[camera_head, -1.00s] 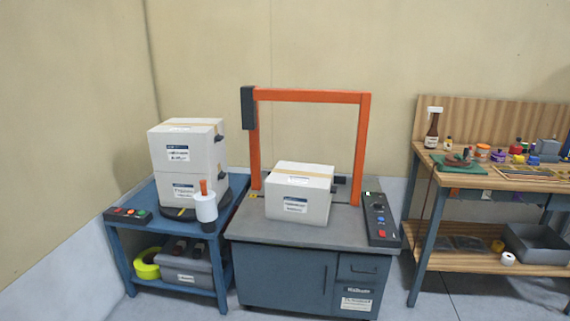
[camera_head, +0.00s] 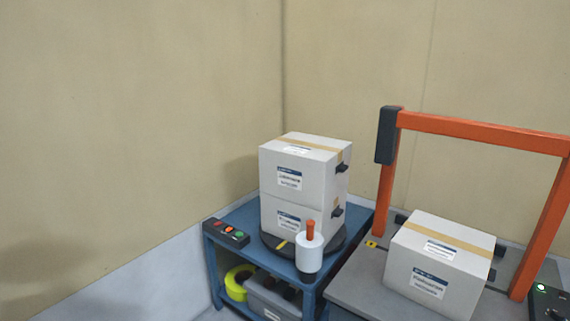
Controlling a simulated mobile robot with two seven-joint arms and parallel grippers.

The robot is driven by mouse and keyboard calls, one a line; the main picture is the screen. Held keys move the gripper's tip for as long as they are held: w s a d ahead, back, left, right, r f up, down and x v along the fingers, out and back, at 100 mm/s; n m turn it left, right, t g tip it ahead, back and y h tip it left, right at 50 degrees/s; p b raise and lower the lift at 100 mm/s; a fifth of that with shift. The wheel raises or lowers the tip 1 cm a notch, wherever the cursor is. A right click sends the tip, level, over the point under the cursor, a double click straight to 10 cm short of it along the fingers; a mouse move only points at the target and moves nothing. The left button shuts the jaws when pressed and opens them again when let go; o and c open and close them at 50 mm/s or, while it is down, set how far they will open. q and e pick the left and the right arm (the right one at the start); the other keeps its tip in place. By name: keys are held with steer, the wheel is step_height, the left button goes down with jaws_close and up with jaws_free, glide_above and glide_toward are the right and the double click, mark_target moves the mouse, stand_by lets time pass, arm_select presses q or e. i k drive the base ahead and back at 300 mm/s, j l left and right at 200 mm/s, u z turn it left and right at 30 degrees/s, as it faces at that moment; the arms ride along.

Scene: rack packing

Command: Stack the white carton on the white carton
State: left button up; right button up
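Two white cartons are stacked on a dark round turntable on the blue cart. The upper white carton (camera_head: 320,180) rests squarely on the lower white carton (camera_head: 318,222). Both have labels on the front, and dark clips show on their right sides. A third white carton (camera_head: 405,265), with tan tape along its top, sits on the grey strapping machine table at the right, beside the orange arch. Neither of my grippers is in view.
The blue cart (camera_head: 232,265) carries a button box (camera_head: 226,233) and a white film roll with an orange handle (camera_head: 309,252). Yellow tape (camera_head: 236,285) and a grey bin (camera_head: 272,302) sit on its lower shelf. The orange arch (camera_head: 480,132) rises over the machine table. Walls close off the left and back.

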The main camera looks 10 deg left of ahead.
mark_target(446, 238)
steer(key=i+j+u, duration=0.15)
steer(key=i, duration=0.4)
steer(key=i+j+u, duration=0.15)
steer(key=i, duration=0.45)
steer(key=j, duration=0.1)
